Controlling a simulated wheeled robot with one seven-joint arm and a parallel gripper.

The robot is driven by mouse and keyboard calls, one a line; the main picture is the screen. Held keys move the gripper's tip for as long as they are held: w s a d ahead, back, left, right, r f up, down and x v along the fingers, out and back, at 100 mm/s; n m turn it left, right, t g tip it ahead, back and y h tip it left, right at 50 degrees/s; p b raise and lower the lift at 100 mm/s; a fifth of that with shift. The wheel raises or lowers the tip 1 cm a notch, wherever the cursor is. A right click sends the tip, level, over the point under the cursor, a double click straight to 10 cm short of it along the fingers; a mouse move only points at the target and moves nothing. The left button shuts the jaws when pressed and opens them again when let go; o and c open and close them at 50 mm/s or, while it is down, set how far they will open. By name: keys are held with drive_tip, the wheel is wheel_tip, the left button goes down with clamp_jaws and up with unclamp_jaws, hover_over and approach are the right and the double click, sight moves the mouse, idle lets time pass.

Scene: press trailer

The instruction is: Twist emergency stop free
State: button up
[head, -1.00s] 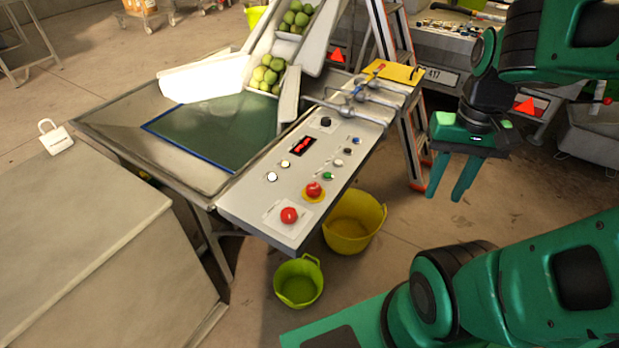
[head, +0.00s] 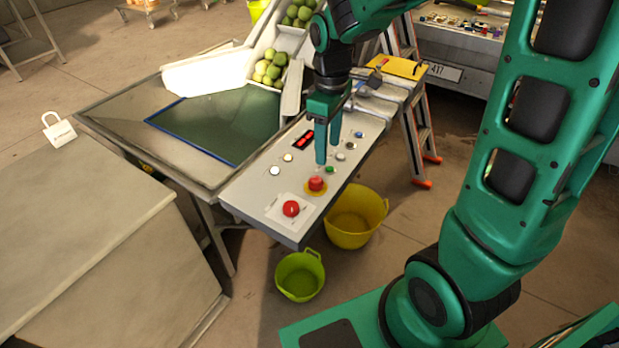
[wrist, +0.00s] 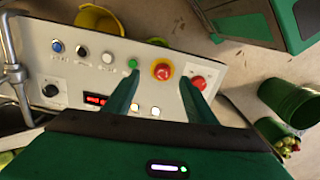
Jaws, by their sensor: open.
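The emergency stop (head: 316,184) is a red mushroom button on a yellow collar on the sloped grey control panel (head: 262,188). In the wrist view the emergency stop (wrist: 162,69) shows between and just beyond the fingertips. My gripper (head: 328,156) is open and empty, pointing down over the panel. In the head view its fingers are just above and behind the emergency stop, near the green button (head: 329,169). I see no contact with the button. Whether the button is pressed in cannot be told.
A second red button (head: 291,208) on a white plate sits near the panel's front end; it also shows in the wrist view (wrist: 198,82). White, blue and black controls and a red display (head: 303,139) lie behind. Yellow (head: 354,222) and green (head: 299,277) buckets stand below.

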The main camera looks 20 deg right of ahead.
sight(316, 179)
drive_tip(key=shift+n, duration=0.6)
drive_tip(key=f, duration=0.4)
drive_tip(key=a+f, duration=0.1)
drive_tip(key=f, duration=0.2)
drive_tip(key=w+a+f, duration=0.1)
drive_tip(key=f, duration=0.3)
drive_tip(key=shift+w+a+f, duration=0.1)
drive_tip(key=shift+a+f, duration=0.05)
drive_tip(key=shift+f, duration=0.2)
drive_tip(key=shift+c, duration=0.6)
